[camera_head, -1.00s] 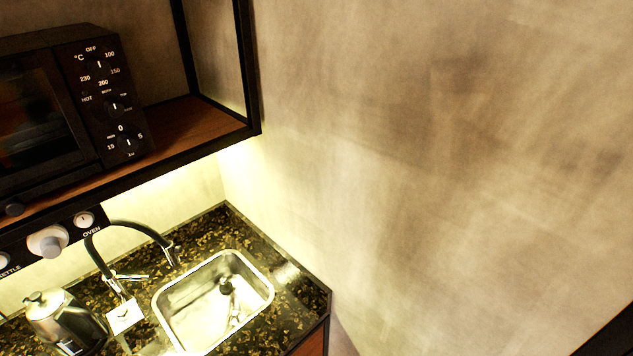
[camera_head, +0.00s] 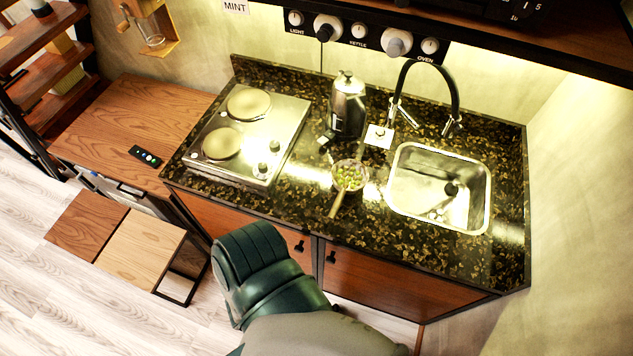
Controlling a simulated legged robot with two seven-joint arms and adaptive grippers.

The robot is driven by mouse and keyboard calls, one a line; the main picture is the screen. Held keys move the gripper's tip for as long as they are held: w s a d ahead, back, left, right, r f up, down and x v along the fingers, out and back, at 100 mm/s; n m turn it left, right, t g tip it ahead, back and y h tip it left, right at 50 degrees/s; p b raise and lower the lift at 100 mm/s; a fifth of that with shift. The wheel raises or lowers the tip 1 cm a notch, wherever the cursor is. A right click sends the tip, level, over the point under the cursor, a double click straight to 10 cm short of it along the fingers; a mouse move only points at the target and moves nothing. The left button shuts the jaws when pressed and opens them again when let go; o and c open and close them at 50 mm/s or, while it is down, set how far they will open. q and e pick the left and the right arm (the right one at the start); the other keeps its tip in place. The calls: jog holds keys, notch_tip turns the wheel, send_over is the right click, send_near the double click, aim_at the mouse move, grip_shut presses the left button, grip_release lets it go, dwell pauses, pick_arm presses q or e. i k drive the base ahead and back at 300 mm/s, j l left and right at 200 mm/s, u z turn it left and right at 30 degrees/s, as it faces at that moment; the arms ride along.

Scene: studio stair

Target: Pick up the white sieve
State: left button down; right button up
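A small round sieve (camera_head: 350,175) with a pale rim and a short tan handle lies on the dark speckled counter (camera_head: 300,215), left of the sink. Several small green round things are in its bowl. Its handle points toward the counter's front edge. A dark green link of my own arm shows at the bottom middle, below the counter front and apart from the sieve. Neither of my grippers is in view.
A metal kettle (camera_head: 347,105) stands behind the sieve. A two-plate hob (camera_head: 265,150) is to the left. The steel sink (camera_head: 420,210) with a black faucet (camera_head: 457,95) is to the right. A shelf with knobs (camera_head: 327,27) overhangs the back. Wooden steps (camera_head: 80,226) stand at left.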

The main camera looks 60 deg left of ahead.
aim_at(349, 177)
jog(key=u, duration=1.55)
